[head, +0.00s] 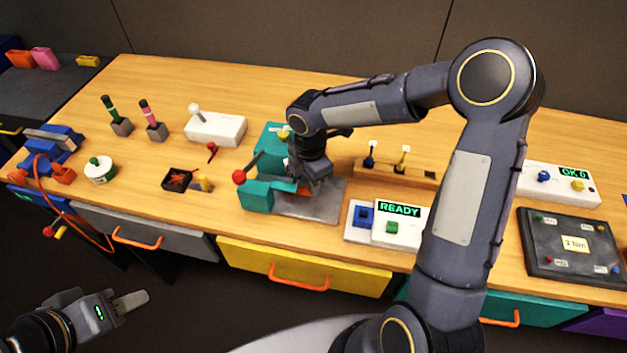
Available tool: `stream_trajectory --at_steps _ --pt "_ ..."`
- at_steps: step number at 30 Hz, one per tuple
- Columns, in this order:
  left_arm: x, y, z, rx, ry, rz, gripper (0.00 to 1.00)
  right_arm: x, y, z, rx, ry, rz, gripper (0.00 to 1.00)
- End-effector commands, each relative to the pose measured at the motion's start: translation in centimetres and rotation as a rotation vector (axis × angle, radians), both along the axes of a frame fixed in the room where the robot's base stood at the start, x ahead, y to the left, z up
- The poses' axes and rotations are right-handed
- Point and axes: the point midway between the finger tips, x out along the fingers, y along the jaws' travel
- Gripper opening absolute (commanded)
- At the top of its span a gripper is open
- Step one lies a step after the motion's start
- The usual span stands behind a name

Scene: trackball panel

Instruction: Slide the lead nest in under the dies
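A teal crimping press (256,195) with a red-knobbed lever (240,176) stands near the middle of the table. A grey base plate (322,207) extends to its right. My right gripper (303,188) points down at the press, over the plate. Its fingertips are mostly hidden, so its hold cannot be seen. The dies are hidden behind my gripper and wrist. My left gripper (135,300) hangs low in front of the table, away from the press; its opening is unclear.
A white panel with a READY display (400,210) sits right of the plate. A wooden rack (400,171) with small tools stands behind. A dark tray (180,180) and a white joystick box (216,127) are to the left. My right arm covers the table right of centre.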

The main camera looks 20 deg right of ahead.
Motion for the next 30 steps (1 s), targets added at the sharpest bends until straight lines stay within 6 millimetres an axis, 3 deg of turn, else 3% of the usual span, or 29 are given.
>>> stream_trajectory --at_steps 14,24,30 --pt "0.0 0.0 0.0 0.000 0.000 0.000 0.36 -0.1 -0.1 0.2 -0.003 0.004 -0.001 0.28" --pt "0.0 0.0 0.2 0.000 0.000 0.000 0.36 0.0 0.0 5.5 -0.001 -0.001 0.000 0.28" --pt "0.0 0.0 0.2 0.000 0.000 0.000 0.36 -0.1 -0.1 7.5 -0.001 0.002 0.000 0.28"
